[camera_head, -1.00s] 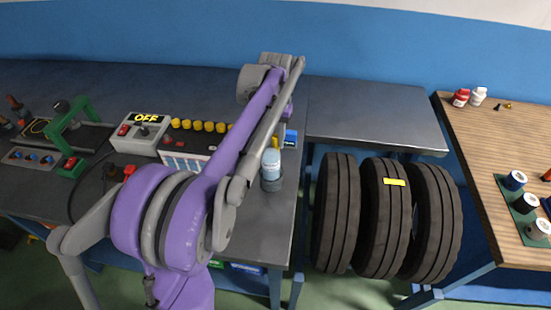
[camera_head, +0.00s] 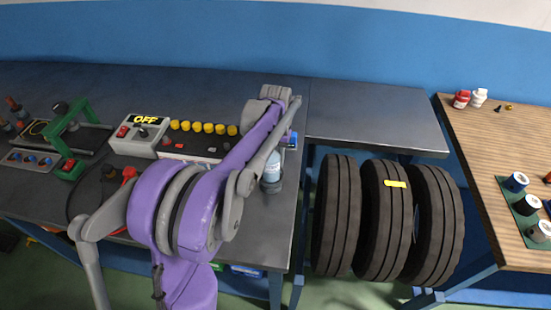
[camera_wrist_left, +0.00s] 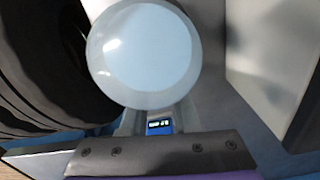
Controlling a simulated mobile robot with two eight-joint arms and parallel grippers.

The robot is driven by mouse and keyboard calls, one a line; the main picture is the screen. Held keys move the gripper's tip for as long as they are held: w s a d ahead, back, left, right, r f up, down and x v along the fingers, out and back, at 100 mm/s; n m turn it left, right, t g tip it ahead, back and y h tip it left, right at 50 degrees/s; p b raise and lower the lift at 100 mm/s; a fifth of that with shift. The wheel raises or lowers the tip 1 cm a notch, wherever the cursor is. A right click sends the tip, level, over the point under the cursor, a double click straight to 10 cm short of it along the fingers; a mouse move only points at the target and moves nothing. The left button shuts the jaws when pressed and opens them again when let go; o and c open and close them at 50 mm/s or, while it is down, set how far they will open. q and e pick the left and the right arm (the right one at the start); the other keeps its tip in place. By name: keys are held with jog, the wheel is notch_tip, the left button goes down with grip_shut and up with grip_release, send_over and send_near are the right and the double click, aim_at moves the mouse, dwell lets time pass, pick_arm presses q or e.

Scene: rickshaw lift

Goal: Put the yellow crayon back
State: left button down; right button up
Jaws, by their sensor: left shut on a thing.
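A short yellow bar (camera_head: 395,184) shows on the middle tyre (camera_head: 372,230); I cannot tell whether it is the crayon or a mark. No other crayon shape is clear. My left gripper (camera_wrist_left: 159,118) points at the light blue bottle (camera_wrist_left: 145,52), whose round top covers its fingertips. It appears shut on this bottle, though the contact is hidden. In the head view the bottle (camera_head: 271,166) stands upright near the bench's right edge, partly behind my forearm, with its dark base on the bench. My right gripper is not in view.
A grey control box reading OFF (camera_head: 141,134) and a row of yellow knobs (camera_head: 205,127) stand on the dark bench. A small blue box (camera_head: 291,139) is beside my wrist. Tyres stand below a bare grey table (camera_head: 375,112). A wooden table (camera_head: 495,150) with spools is right.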

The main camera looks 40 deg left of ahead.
pick_arm(q)
jog(key=c, duration=0.7)
grip_release()
jog(key=shift+o, duration=0.2)
jog(key=shift+r, duration=0.1)
jog(key=shift+r, duration=0.3)
notch_tip(320, 180, up, 12)
jog(key=p, duration=0.1)
jog(key=shift+f, duration=0.25)
